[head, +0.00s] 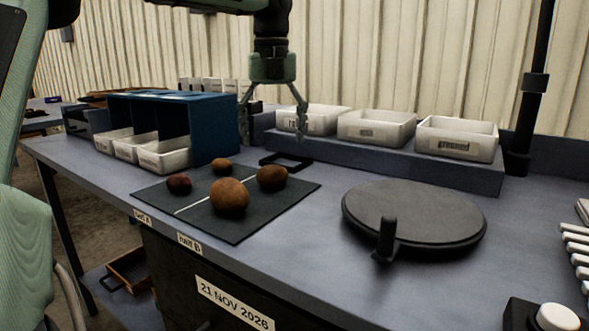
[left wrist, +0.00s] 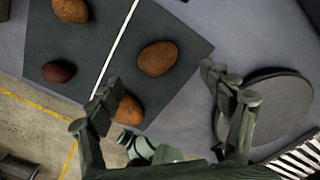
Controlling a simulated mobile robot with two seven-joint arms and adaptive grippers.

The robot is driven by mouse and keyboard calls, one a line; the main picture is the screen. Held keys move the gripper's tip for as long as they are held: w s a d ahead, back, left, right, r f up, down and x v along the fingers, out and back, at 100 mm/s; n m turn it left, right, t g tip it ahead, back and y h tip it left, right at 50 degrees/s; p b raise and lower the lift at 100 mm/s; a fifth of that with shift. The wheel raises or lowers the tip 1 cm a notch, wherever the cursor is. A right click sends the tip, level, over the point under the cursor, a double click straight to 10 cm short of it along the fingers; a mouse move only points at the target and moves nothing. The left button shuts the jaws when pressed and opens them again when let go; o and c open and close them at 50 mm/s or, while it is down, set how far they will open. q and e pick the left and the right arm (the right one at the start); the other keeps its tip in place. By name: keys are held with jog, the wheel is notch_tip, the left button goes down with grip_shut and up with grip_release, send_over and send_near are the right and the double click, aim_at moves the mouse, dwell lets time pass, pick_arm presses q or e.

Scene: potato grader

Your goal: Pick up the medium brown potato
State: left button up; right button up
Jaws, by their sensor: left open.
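Several potatoes lie on a dark mat (head: 240,230) split by a white line. On its right part are a brown mid-sized potato (head: 272,178) and a larger-looking brown one (head: 230,197) closer to me. On its left part are a small dark reddish potato (head: 179,183) and a small brown one (head: 221,166). My left gripper (head: 272,128) is open and empty, pointing down above the far side of the mat. In the left wrist view, the mid-sized potato (left wrist: 157,58) shows beyond the spread fingers; a finger partly hides another brown potato (left wrist: 128,108). My right gripper is not in view.
A blue rack (head: 215,120) with white bins stands left of the mat. White labelled trays (head: 376,128) stand on a raised ledge behind. A round dark plate (head: 414,215) with a handle lies to the right. A small black frame (head: 286,161) lies behind the mat.

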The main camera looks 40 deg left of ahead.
aim_at(272, 166)
pick_arm(q)
jog(key=shift+f, duration=0.45)
jog(key=shift+s+f, duration=0.2)
jog(key=shift+f, duration=0.9)
notch_tip(272, 166, down, 5)
jog(key=shift+r, duration=0.2)
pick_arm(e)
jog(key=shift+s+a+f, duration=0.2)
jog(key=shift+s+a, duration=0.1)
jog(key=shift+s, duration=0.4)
pick_arm(q)
jog(key=shift+c, duration=0.5)
jog(key=shift+c, duration=1.3)
jog(key=c, duration=0.9)
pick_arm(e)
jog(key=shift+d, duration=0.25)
